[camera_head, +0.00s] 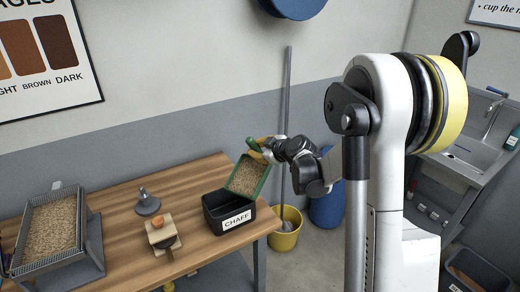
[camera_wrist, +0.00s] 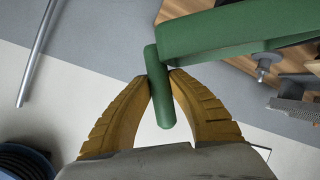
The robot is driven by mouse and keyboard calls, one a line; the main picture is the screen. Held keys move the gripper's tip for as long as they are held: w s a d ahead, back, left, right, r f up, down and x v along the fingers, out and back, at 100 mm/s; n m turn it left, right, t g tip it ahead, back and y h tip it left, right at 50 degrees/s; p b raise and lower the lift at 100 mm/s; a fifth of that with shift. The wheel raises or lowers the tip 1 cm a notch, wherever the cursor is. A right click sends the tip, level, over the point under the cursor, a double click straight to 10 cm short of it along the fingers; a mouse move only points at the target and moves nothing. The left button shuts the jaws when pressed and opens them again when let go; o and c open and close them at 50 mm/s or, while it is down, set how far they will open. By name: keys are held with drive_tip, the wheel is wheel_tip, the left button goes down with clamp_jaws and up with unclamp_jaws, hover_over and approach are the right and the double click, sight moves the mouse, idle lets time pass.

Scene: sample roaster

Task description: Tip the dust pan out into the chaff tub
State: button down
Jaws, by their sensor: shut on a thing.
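The green dust pan (camera_head: 263,182) hangs over the right rear side of the black chaff tub (camera_head: 234,223), apparently tilted toward it. Tan chaff (camera_head: 245,176) shows inside the pan. The tub is labelled CHAFF and stands at the right end of the wooden table; the pan hides part of its opening, and I cannot tell what is inside. My gripper (camera_head: 260,146) is shut on the pan's handle. In the wrist view, the yellow fingers of my gripper (camera_wrist: 161,78) pinch the green handle (camera_wrist: 160,105), with the pan's side (camera_wrist: 225,32) above right.
On the table (camera_head: 120,192) are a wire-rimmed tray of beans (camera_head: 52,228), a grey cone-shaped item (camera_head: 147,203) and a small wooden stand (camera_head: 160,230). A yellow bucket (camera_head: 284,238) and a blue barrel (camera_head: 326,205) stand right of the table. A pole (camera_head: 286,85) leans behind.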

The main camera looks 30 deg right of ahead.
drive_tip(key=shift+s+a+r+n+t+h, duration=0.45)
drive_tip(key=shift+a+r+n+h, duration=0.9)
drive_tip(key=shift+a, duration=1.55)
drive_tip(key=shift+s+a+r+n+t+h, duration=0.45)
drive_tip(key=shift+a+r+n+h, duration=0.85)
drive_tip(key=shift+a, duration=1.6)
drive_tip(key=s+a+f+n+t+h+b, duration=0.2)
drive_tip(key=a+f+n+b, duration=0.2)
drive_tip(key=a+n+b, duration=0.3)
drive_tip(key=a+b, duration=0.3)
drive_tip(key=a, duration=0.1)
drive_tip(key=shift+a+f+t+b, duration=0.2)
drive_tip(key=shift+a+t+b, duration=0.1)
wheel_tip(320, 180, up, 3)
drive_tip(key=shift+r+p, duration=0.1)
drive_tip(key=shift+p, duration=1)
drive_tip(key=shift+a, duration=0.1)
